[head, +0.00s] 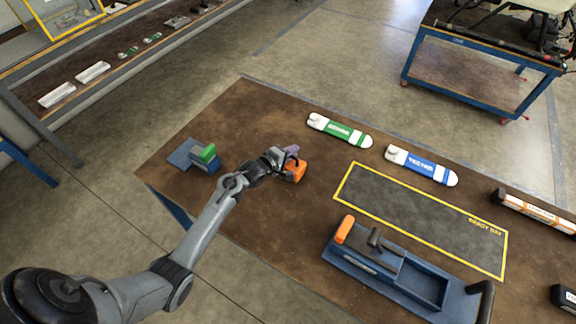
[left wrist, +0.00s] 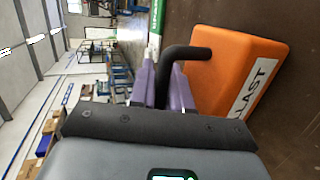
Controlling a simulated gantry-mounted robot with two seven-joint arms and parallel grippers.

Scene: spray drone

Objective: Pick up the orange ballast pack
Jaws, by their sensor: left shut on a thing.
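The orange ballast pack (head: 296,172) is on the brown table in the head view, left of the yellow-outlined mat. In the left wrist view the pack (left wrist: 235,72) shows its orange body, a white label reading "LAST" and a black handle (left wrist: 184,54). My left gripper (head: 292,153) is at the pack, with its purple fingers (left wrist: 160,78) shut on the handle. I cannot tell whether the pack touches the table. My right gripper is in neither view.
A blue stand with a green block (head: 208,153) is left of the gripper. A green-labelled (head: 340,131) and a blue-labelled white piece (head: 422,165) lie to the right. The yellow-outlined mat (head: 420,215) is empty. A blue fixture (head: 400,277) with an orange handle stands in front.

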